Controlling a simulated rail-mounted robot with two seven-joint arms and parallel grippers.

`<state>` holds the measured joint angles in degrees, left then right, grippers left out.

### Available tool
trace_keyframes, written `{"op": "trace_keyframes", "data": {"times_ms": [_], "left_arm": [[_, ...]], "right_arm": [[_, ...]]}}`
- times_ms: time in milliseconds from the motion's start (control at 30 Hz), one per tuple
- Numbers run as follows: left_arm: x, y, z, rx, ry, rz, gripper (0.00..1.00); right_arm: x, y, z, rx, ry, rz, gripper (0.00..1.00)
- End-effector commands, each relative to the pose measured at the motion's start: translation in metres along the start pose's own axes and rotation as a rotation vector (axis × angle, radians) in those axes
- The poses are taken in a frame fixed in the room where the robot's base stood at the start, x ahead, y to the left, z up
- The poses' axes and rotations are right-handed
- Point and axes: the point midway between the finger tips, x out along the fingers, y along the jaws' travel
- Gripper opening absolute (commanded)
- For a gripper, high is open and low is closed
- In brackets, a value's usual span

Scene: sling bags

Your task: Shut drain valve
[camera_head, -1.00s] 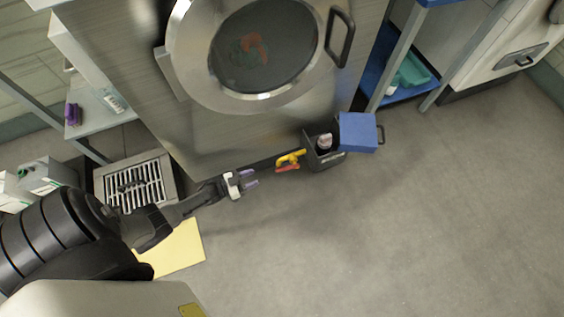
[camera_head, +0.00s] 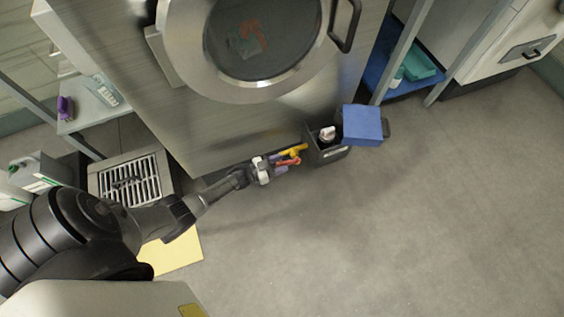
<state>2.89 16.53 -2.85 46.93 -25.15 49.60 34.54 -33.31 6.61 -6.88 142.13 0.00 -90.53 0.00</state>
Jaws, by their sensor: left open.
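The drain valve is low at the front of the steel machine (camera_head: 240,115). It has a yellow body (camera_head: 296,149) and a red handle (camera_head: 289,161). My left gripper (camera_head: 281,163) is open at the valve, its purple-grey fingertips beside the red handle and partly covering it. I cannot tell whether the fingers touch the handle. My right gripper does not show.
A floor drain grate (camera_head: 130,182) and a yellow mat (camera_head: 172,253) lie to the left. The floor at right is clear.

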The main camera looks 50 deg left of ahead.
Motion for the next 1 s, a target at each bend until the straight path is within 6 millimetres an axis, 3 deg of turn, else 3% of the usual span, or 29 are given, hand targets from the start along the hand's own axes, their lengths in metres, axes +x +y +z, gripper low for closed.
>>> {"op": "trace_keyframes", "data": {"times_ms": [500, 933, 1000], "left_arm": [[0.0104, 0.0001, -0.0004, 0.0, 0.0, -0.001, 0.42], [0.0101, 0.0001, -0.0002, 0.0, 0.0, -0.001, 0.0], [0.0101, 0.0001, -0.0002, 0.0, 0.0, -0.001, 0.0]], "right_arm": [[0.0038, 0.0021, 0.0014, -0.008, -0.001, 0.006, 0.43], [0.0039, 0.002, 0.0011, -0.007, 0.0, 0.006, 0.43], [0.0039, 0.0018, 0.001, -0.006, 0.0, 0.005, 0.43]]}}
